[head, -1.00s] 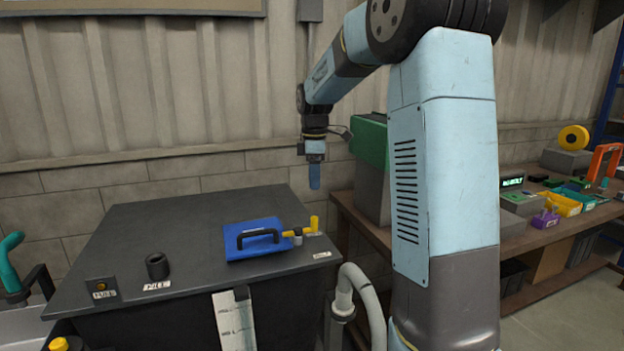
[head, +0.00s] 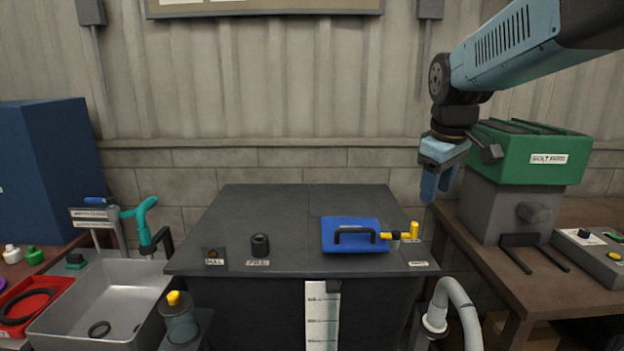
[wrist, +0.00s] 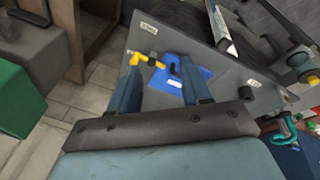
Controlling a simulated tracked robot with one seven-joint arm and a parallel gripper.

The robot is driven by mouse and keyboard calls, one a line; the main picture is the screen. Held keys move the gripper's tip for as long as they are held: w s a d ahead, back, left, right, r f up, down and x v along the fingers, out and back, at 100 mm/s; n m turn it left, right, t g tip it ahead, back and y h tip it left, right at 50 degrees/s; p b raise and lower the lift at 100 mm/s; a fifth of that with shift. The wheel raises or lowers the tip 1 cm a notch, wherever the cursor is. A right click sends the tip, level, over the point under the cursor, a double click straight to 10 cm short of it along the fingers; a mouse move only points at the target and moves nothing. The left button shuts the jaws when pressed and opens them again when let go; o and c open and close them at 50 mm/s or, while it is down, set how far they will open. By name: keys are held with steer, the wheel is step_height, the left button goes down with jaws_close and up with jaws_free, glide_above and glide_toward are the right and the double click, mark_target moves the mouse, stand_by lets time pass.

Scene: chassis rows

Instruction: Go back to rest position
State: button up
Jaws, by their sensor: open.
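My gripper (head: 436,184) hangs at the right side of the dark tank, its blue fingers pointing down above the tank's right edge. It is open and empty; in the wrist view my gripper (wrist: 163,92) shows its two fingers apart with nothing between them but the view beyond. My arm reaches in from the upper right. The dark tank top (head: 290,215) lies below, with a blue hatch (head: 354,235) with a black handle and a yellow valve (head: 413,230) at its right. The hatch lies flat on the top.
A green-lidded box (head: 527,152) on a grey stand is close to the right of my gripper, on a wooden bench (head: 530,290). A grey pipe (head: 455,297) curves up beside the tank. A sink (head: 105,300) with a teal tap (head: 143,215) is at the left.

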steer(key=s+a+f+m+t, duration=0.1)
steer(key=s+m, duration=0.5)
steer(key=s, duration=0.8)
step_height(320, 180, down, 2)
steer(key=shift+s+m+t+y, duration=0.3)
steer(key=shift+s+t, duration=0.05)
steer(key=shift+t, duration=0.45)
